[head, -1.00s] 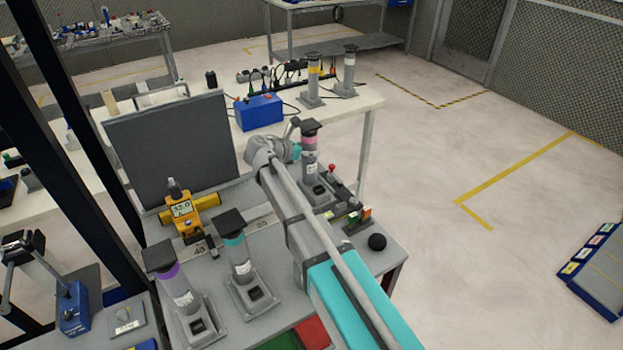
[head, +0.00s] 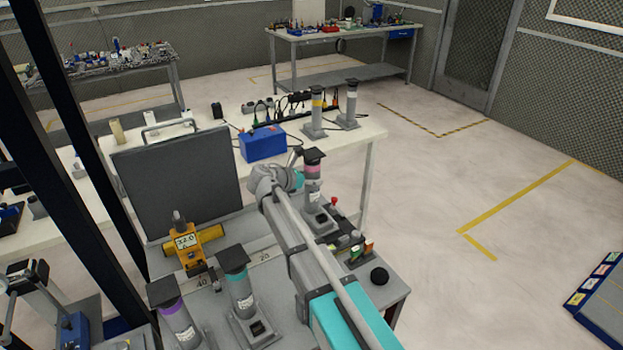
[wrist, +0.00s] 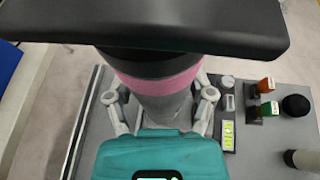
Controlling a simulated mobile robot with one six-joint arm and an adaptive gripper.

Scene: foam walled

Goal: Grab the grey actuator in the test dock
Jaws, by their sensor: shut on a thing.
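A grey actuator with a pink band and a flat black top (head: 313,172) stands upright in a grey dock on the near bench, right of the middle. My gripper (head: 298,178) reaches it from the left and is shut on its body just below the band. In the wrist view my gripper (wrist: 162,112) has a finger on each side of the grey body, below the pink band (wrist: 158,83). The black top fills the upper part of that view. The actuator's lower part is hidden behind my teal wrist housing.
Purple-banded (head: 174,318) and teal-banded (head: 238,283) actuators stand at the near bench's front left. Yellow-banded (head: 317,113) and pale-banded (head: 351,105) ones stand on the white bench behind. A dark panel (head: 178,178) rises at left. A black knob (head: 379,277) sits near the right edge.

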